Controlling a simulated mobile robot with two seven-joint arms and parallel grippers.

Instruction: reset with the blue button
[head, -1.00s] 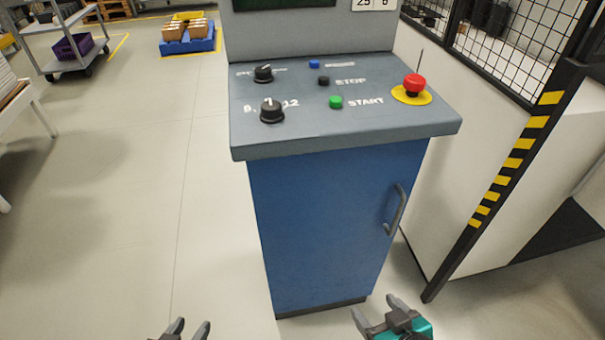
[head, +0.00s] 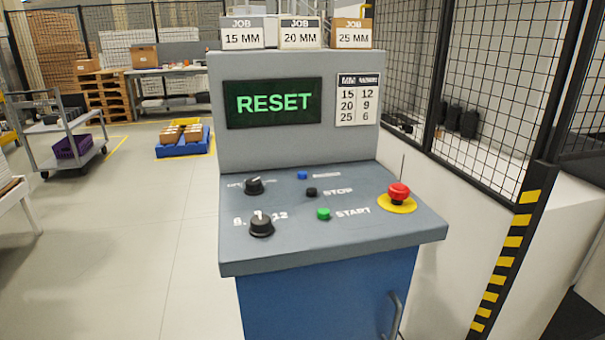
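The small blue button (head: 302,175) sits at the back middle of the console's sloped grey panel (head: 350,222), with a white label to its right too small to read. The black STOP button (head: 311,192) and the green START button (head: 323,214) are in front of it. The screen (head: 273,102) on the console reads RESET in green letters. Two black knobs stand on the panel's left side, the rear one (head: 254,186) and the front one (head: 261,224). Neither of my grippers shows in the view now.
A red emergency stop (head: 398,194) on a yellow disc stands at the panel's right. Three job boxes (head: 299,34) sit on top of the console. A mesh fence (head: 492,80) and a striped post (head: 504,258) bound the right side.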

